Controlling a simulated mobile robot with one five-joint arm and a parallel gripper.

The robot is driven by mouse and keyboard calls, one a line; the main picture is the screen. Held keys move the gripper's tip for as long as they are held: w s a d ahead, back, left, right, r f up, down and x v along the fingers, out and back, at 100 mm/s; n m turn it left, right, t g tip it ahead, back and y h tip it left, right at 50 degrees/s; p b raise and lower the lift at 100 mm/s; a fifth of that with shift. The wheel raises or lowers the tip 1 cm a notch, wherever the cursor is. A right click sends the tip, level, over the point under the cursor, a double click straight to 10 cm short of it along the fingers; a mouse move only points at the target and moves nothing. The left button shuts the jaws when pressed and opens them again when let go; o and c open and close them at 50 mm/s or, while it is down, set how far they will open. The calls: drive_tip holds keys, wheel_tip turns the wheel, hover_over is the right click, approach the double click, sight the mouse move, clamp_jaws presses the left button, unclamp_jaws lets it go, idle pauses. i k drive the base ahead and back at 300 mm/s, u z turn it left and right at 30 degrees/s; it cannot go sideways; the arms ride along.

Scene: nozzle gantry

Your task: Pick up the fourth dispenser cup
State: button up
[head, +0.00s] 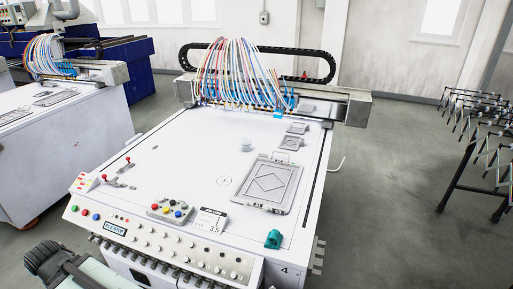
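A small pale, partly see-through cup-like item (246,145) stands on the white bed of the gantry machine (180,160), left of the framed plate. It is the only cup-like thing I can make out, and I cannot tell whether it is the fourth dispenser cup. A "4" is marked on the machine's front right corner.
A grey framed plate (268,184) lies right of centre on the bed. A teal item (273,239) sits at the front right corner. Red-handled clamps (115,180) and a button box (171,209) are at the front left. A black rack (480,120) stands right; floor between is clear.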

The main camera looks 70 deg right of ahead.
sight(246, 144)
drive_tip(key=z, duration=0.15)
drive_tip(key=i, duration=1)
drive_tip(key=u, duration=0.1)
